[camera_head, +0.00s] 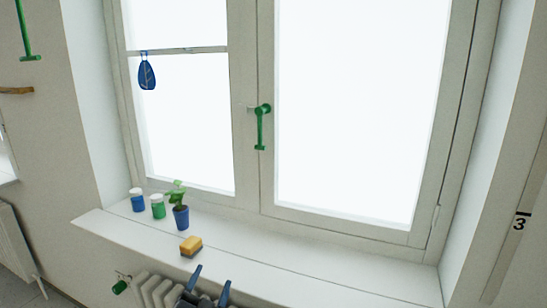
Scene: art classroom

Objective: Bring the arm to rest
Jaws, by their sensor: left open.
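My left gripper (212,276) shows at the bottom edge, left of the middle. Its two dark blue fingers are spread apart with nothing between them, in front of the sill's front edge. The rest of my left arm is mostly cut off by the bottom of the view. My right gripper does not show.
A yellow-brown sponge (191,246) lies on the white windowsill (300,262) just above the gripper. Behind it stand a potted plant (181,217) and two small jars (157,207). A radiator (157,291) with a green valve (119,287) is below. The sill's right side is clear.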

